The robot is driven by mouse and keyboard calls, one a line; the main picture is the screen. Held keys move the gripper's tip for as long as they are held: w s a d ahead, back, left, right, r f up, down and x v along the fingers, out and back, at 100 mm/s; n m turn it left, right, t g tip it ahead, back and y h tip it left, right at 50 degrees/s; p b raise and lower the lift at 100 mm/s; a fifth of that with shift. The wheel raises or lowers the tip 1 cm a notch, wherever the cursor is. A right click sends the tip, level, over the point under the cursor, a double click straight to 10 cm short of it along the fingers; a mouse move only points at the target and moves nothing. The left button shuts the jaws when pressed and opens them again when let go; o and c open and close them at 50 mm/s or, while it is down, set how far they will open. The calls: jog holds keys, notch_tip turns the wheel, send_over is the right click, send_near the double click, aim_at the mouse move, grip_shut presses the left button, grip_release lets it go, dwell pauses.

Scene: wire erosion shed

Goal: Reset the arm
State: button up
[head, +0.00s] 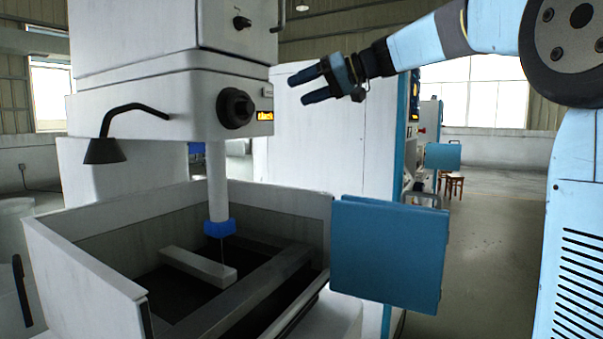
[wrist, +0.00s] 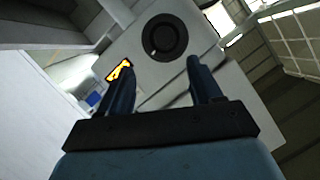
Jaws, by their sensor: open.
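My gripper (head: 312,84) is in the upper middle of the head view, at the end of my light blue arm, which reaches in from the right. Its two dark fingers are apart and point left toward the machine head (head: 180,100). The fingers are empty. In the wrist view my gripper (wrist: 158,80) also shows open, with nothing between the fingertips. Beyond them is the machine's black round knob (wrist: 165,38), with a lit orange display beside it. The knob (head: 235,108) and display (head: 265,115) also show in the head view, left of and lower than my gripper.
Below the machine head is an open tank (head: 85,260) with a pale bar (head: 198,266) inside. A blue door panel (head: 388,255) stands at the tank's right. A white cabinet (head: 330,150) is behind my gripper. Open floor (head: 490,215) lies to the right.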

jog(key=s+d+f+m+h, duration=0.2)
jog(key=s+d+f+h, duration=0.2)
jog(key=s+d+f, duration=0.3)
jog(key=s+d+f+m+h, duration=0.3)
jog(key=s+d+f+h, duration=0.2)
jog(key=s+f, duration=0.8)
jog(key=s+d+f+m+t+h, duration=0.1)
jog(key=s+d+f+h, duration=0.3)
jog(key=s+d+f, duration=0.5)
notch_tip(320, 180, down, 4)
jog(key=shift+s+d+r+m+h, duration=0.1)
jog(key=shift+s+d+m+h, duration=0.25)
jog(key=shift+s+m, duration=0.5)
